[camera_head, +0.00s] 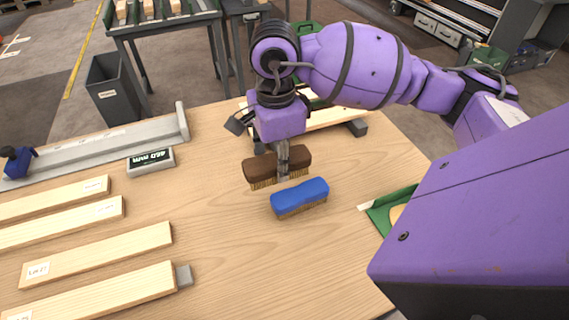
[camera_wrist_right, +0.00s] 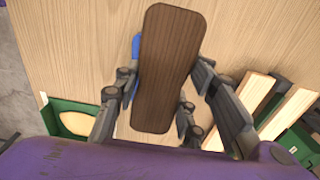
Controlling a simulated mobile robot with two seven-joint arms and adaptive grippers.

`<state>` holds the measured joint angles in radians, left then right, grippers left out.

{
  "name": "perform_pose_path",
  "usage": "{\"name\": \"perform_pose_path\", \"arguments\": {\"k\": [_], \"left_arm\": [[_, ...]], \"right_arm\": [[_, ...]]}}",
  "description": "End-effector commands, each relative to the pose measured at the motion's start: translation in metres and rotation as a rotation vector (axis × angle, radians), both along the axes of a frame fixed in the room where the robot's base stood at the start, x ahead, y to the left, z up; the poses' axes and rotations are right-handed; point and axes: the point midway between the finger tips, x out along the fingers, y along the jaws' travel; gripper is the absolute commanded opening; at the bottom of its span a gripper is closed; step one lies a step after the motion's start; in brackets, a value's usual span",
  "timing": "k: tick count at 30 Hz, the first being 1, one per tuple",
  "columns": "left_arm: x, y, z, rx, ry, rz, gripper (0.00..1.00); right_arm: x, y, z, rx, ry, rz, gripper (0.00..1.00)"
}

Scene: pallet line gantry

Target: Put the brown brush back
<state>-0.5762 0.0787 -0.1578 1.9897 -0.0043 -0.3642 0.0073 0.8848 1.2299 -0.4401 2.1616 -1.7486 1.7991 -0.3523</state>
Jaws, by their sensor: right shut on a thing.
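The brown brush (camera_head: 262,169) has a dark wooden back and tan bristles. My right gripper (camera_head: 283,172) is shut on it, with the fingers around its middle, above the table. In the right wrist view the brush (camera_wrist_right: 166,70) lies lengthwise between the fingers of the gripper (camera_wrist_right: 160,105). A blue brush (camera_head: 300,195) sits on the table just in front of the brown one. In the wrist view it is mostly hidden behind the brown brush. I cannot tell the exact gap between the brown brush and the table. My left gripper is not in view.
Several pale planks (camera_head: 95,255) lie at the left of the wooden table (camera_head: 225,235). A small display box (camera_head: 151,161) stands by a grey rail (camera_head: 95,150). A green tray (camera_head: 381,215) is at the right edge. The table's front middle is clear.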

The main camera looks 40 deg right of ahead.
Motion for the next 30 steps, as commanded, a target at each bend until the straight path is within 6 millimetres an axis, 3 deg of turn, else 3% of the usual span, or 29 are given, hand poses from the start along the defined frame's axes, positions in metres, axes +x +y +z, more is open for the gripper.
{"name": "perform_pose_path", "arguments": {"k": [6, 12, 30], "left_arm": [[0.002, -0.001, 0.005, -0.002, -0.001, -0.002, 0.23], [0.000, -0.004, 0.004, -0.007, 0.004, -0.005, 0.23], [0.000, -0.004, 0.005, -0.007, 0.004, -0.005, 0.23]], "right_arm": [[0.038, -0.037, -0.025, 0.002, 0.001, -0.005, 0.10], [0.057, -0.057, -0.062, 0.001, 0.002, -0.002, 0.10], [0.070, -0.068, -0.111, 0.001, -0.003, 0.001, 0.10]]}}
